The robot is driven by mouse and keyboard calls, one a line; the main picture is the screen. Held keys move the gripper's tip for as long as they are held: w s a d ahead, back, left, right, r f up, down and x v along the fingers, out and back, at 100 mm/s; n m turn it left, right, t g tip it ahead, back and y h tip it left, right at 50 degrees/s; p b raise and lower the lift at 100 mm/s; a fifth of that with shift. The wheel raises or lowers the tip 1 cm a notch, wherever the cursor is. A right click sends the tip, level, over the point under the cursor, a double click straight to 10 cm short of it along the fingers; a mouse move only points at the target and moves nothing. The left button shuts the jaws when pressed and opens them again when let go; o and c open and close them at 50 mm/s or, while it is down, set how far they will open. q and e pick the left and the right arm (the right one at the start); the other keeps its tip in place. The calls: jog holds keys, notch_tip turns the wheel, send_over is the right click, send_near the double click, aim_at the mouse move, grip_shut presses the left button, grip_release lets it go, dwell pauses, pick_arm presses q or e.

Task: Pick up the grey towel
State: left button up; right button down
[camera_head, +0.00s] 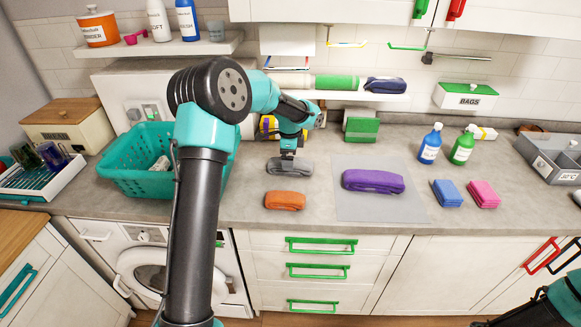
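The grey towel (302,168) lies folded on the grey countertop, behind the orange towel (285,200). My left gripper (287,157) points down directly over the grey towel, at or just above its top. The fingers are small and dark here, so I cannot tell whether they are open or shut, or whether they touch the towel. Of my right arm only a part shows at the bottom right corner; its gripper is out of view.
A purple towel (373,181) lies on a grey mat (385,212) to the right. A teal basket (140,183) is at the left. A shelf (350,96) hangs behind.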

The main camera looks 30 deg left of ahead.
pick_arm(q)
notch_tip(320, 180, down, 4)
jog(key=shift+d+f, duration=0.1)
jog(key=shift+d, duration=0.05)
dwell(0.5)
jog(key=c, duration=1.1)
